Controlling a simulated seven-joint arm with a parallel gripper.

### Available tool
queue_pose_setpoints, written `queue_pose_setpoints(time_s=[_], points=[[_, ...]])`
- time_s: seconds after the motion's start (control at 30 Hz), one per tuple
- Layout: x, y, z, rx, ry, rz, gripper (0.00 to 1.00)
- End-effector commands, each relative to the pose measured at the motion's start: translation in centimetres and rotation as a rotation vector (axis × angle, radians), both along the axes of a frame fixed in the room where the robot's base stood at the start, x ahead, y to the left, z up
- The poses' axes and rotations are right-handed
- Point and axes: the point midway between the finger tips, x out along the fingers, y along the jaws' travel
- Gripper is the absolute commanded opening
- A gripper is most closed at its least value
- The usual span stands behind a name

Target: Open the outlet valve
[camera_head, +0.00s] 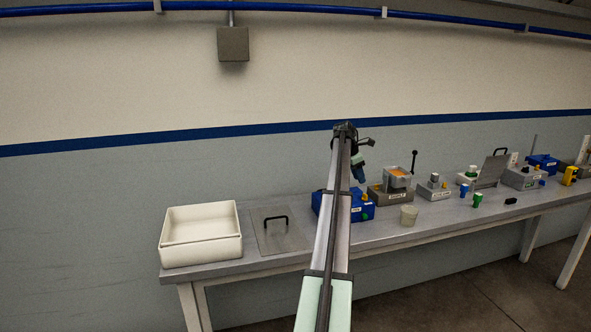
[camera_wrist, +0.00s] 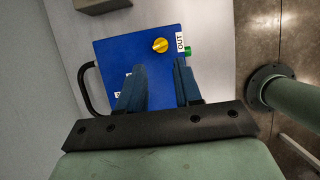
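A blue box (camera_wrist: 115,50) with a yellow knob (camera_wrist: 160,45) on its top shows in the wrist view. An "OUT" label (camera_wrist: 180,42) and a green fitting (camera_wrist: 188,51) sit beside the knob, at the box's edge. My gripper (camera_wrist: 160,68) is open, with its two blue fingers apart and nothing visible between them. In the picture the knob lies just beyond the fingertips, roughly centred between them; I see no contact. In the head view my gripper (camera_head: 360,174) hangs above the blue box (camera_head: 343,208), which my arm partly hides.
On the bench (camera_head: 385,232), a white tub (camera_head: 200,250) and a metal plate with a handle (camera_head: 278,237) stand left.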

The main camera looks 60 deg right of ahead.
Motion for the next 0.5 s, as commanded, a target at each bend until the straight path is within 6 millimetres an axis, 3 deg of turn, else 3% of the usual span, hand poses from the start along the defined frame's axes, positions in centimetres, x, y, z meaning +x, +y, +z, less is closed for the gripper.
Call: queue_pose_setpoints(time_s=[0.3, 0.5], points=[[1.4, 1.3, 4.8, -0.002, 0.000, -0.001, 0.34], [4.5, 2.0, 4.1, -0.040, -0.017, 0.013, 0.34]])
